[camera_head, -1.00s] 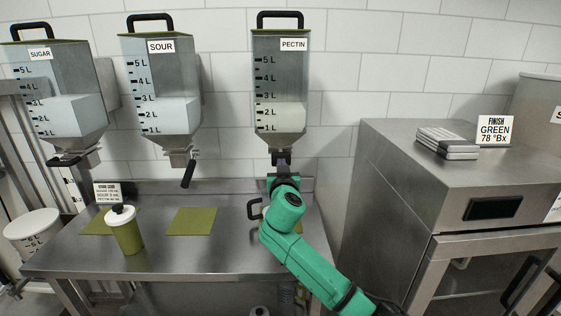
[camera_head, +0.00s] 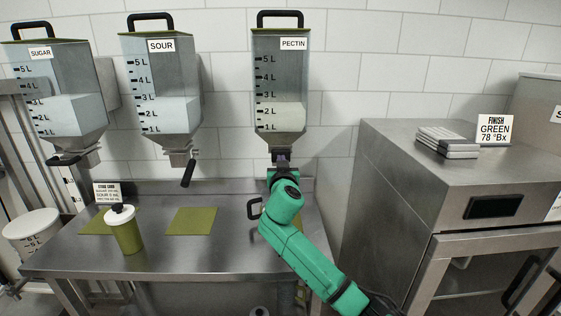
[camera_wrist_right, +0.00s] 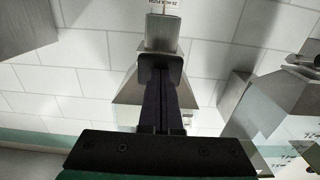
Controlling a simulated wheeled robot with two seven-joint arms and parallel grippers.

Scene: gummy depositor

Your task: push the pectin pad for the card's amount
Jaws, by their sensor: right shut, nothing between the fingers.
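The pectin hopper (camera_head: 280,85) hangs on the wall, its contents between the 2 L and 3 L marks. My right gripper (camera_head: 282,158) is shut and empty just below its outlet. A label above the block is cut off. The card (camera_head: 107,193) stands behind the green cup; it has sour and pectin lines, amounts too small to read surely. My left gripper is out of view.
The sour (camera_head: 162,85) and sugar (camera_head: 55,95) hoppers hang to the left. A green cup (camera_head: 128,236) with a white lid and a green mat (camera_head: 191,221) are on the steel table (camera_head: 165,262). A steel cabinet (camera_head: 440,190) stands close on the right.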

